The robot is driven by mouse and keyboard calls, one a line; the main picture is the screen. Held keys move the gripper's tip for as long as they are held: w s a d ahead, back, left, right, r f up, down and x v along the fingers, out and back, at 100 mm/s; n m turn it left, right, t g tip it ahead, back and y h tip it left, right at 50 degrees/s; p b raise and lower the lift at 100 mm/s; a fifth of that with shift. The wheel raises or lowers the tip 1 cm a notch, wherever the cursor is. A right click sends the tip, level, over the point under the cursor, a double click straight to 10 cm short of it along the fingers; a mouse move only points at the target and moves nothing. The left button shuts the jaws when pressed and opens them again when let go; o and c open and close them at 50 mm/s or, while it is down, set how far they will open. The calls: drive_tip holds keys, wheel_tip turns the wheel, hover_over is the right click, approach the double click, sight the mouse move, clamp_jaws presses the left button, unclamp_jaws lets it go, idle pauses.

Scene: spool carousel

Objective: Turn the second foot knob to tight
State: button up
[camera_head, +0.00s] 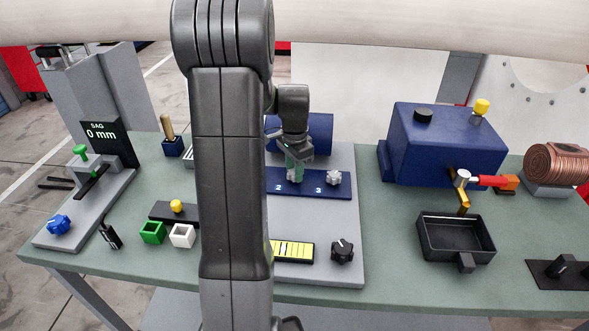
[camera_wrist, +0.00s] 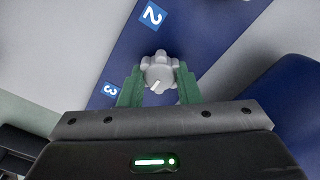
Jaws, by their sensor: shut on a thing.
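The second foot knob is a grey lobed knob (camera_head: 292,176) on a dark blue strip (camera_head: 305,194) in the middle of the bench, just right of the label 2. My gripper (camera_head: 294,165) comes down on it from above. In the wrist view the knob (camera_wrist: 158,70) sits between my green fingers (camera_wrist: 159,82), which are shut on it. A pale pointer mark on its top points toward my gripper and slightly left. My arm hides the left part of the strip and what is there. No tight mark can be made out.
A similar knob (camera_head: 333,178) stands close to the right, by the label 3. A yellow scale (camera_head: 293,251) and a black knob (camera_head: 342,250) are in front. The blue box (camera_head: 440,145) and black tray (camera_head: 425,243) are farther right.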

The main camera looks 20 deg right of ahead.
drive_tip(key=m, duration=0.5)
drive_tip(key=shift+r, duration=0.1)
drive_tip(key=shift+m, duration=0.3)
idle(0.4)
drive_tip(key=o, duration=1)
wheel_tip(320, 180, up, 14)
drive_tip(key=shift+f+b, duration=0.15)
drive_tip(key=shift+b, duration=0.2)
wheel_tip(320, 180, down, 14)
drive_tip(key=shift+p, duration=0.3)
